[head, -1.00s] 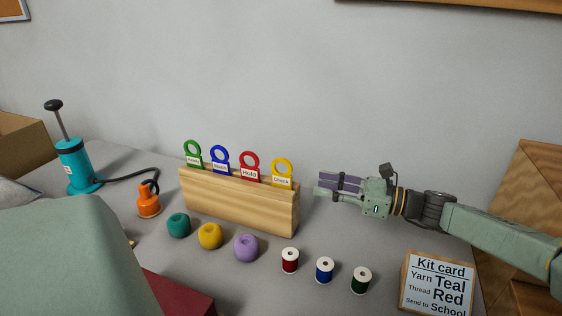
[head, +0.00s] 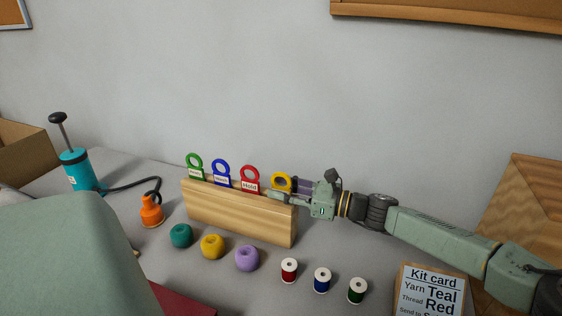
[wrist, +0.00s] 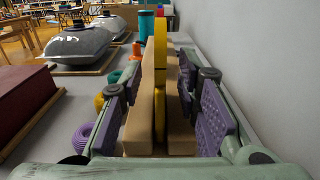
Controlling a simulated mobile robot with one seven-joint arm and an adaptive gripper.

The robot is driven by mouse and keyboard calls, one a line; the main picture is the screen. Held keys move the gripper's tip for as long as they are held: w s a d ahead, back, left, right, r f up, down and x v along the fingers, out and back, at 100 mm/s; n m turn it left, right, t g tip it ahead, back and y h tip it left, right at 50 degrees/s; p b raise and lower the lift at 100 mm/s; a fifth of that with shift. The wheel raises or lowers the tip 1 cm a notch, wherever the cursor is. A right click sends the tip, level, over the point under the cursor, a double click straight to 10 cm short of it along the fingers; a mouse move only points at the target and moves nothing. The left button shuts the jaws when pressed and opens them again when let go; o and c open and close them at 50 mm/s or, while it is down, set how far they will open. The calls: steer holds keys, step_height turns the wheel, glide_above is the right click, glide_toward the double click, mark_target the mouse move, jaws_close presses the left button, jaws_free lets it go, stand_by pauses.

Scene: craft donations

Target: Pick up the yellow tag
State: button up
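The yellow tag (head: 281,181) stands in the slot at the right end of the wooden holder (head: 237,213). Its ring top shows in the head view, and its lower part is hidden behind my finger. In the wrist view the yellow tag (wrist: 160,70) is edge-on between my two fingers. My gripper (head: 289,190) is at the right end of the holder, with its fingers on either side of the tag. In the wrist view my gripper (wrist: 163,110) is open, with gaps between its purple pads and the tag.
Green (head: 195,165), blue (head: 221,170) and red (head: 250,178) tags stand in the same holder. Yarn balls (head: 212,246) and thread spools (head: 322,280) lie in front. The wall is close behind. A kit card (head: 430,292) stands at the front right.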

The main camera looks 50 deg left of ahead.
steer(key=shift+c, duration=0.6)
jaws_close()
steer(key=shift+r, duration=0.15)
